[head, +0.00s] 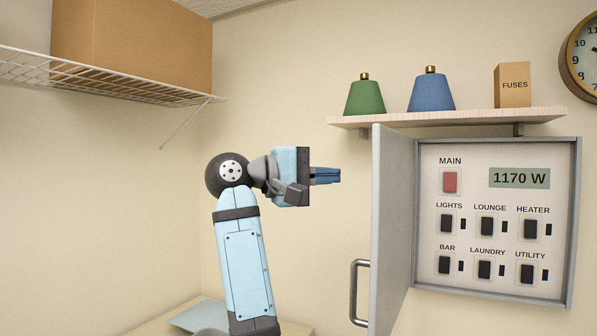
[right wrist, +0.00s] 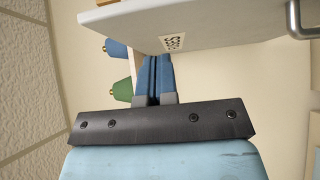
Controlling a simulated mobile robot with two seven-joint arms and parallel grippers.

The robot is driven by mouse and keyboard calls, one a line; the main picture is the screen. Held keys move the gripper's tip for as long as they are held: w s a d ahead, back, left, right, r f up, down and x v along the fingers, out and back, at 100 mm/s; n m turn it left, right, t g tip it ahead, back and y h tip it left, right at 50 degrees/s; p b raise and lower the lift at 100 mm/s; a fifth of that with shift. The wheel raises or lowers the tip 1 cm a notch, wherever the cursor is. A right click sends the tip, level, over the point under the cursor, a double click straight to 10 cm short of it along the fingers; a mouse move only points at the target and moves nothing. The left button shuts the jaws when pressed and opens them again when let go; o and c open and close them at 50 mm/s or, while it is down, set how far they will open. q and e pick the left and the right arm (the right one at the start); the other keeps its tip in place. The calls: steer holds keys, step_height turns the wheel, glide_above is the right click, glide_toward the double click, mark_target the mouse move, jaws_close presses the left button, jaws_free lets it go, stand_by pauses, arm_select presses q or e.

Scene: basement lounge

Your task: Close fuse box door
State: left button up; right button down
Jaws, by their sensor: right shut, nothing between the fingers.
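The grey fuse box (head: 577,220) hangs on the wall, and its door (head: 391,220) stands wide open, swung out from the left side. A metal handle (head: 354,290) sits low on the door's outer face. My right gripper (head: 339,175) is shut and empty, to the left of the door, pointing toward its outer face. A gap shows between them in the head view. In the right wrist view the shut fingers (right wrist: 153,75) point toward the door (right wrist: 225,22), with its handle (right wrist: 294,18) at the upper right. My left gripper is not in view.
A wall shelf (head: 450,118) above the box holds a green shade (head: 365,97), a blue shade (head: 431,93) and a FUSES carton (head: 513,86). A wire shelf (head: 90,77) with a cardboard box (head: 135,45) is at the upper left. A clock (head: 583,55) hangs at the right.

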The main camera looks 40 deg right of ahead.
mark_target(373, 176)
steer(key=s+d, duration=0.1)
steer(key=s, duration=0.1)
steer(key=s+d, duration=0.1)
steer(key=s, duration=0.1)
steer(key=shift+d+p, duration=0.3)
steer(key=shift+p, duration=0.1)
